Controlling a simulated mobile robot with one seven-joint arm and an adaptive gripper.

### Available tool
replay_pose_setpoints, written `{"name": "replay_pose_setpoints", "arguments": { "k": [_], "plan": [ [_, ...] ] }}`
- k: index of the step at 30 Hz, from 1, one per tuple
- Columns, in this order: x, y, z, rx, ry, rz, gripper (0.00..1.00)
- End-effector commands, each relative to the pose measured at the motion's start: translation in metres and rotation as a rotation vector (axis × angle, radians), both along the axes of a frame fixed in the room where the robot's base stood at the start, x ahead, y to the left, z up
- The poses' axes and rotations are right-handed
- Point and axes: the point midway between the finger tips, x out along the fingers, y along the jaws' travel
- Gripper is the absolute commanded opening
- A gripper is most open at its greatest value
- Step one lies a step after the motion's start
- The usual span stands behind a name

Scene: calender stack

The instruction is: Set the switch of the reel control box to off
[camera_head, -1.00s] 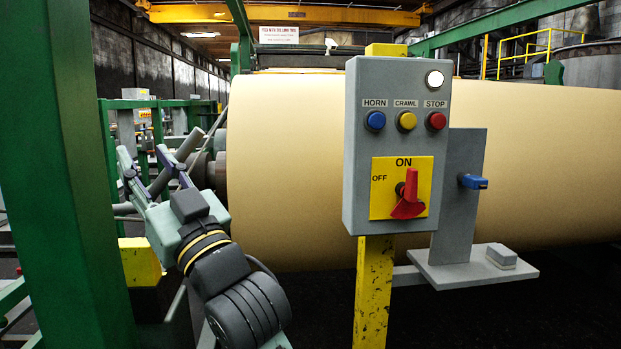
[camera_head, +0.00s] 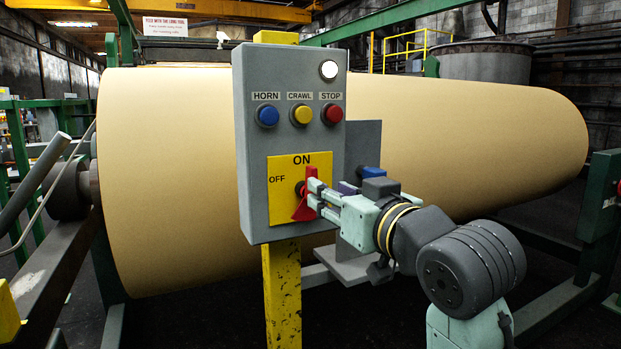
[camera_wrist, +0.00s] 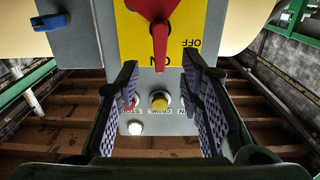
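The grey reel control box (camera_head: 256,140) stands in the middle of the head view. Its rotary switch has a red handle (camera_head: 304,211) on a yellow plate (camera_head: 283,215) marked ON at the top and OFF at the left. The handle stands upright with its narrow end toward ON. My gripper (camera_head: 316,194) is right at the handle, coming from the right. I see gaps on both sides, so the gripper is open; contact cannot be told.
Blue, yellow and red buttons (camera_head: 300,115) and a white lamp (camera_head: 328,70) sit above the switch. A grey bracket with a blue part (camera_head: 371,172) is close behind my gripper. A large paper roll (camera_head: 170,180) fills the background. A yellow post (camera_head: 283,290) carries the box.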

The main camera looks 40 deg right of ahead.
Motion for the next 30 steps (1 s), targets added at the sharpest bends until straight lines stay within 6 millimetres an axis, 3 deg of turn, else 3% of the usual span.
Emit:
{"name": "replay_pose_setpoints", "arguments": {
  "k": [6, 12, 24, 30],
  "plan": [
    [0.043, -0.010, 0.002, 0.001, 0.002, 0.002, 0.35],
    [0.068, -0.016, 0.001, 0.001, 0.000, 0.000, 0.35],
    [0.076, -0.018, 0.000, 0.000, -0.002, 0.000, 0.35],
    [0.076, -0.018, 0.000, 0.000, -0.002, 0.000, 0.22]
  ]
}}
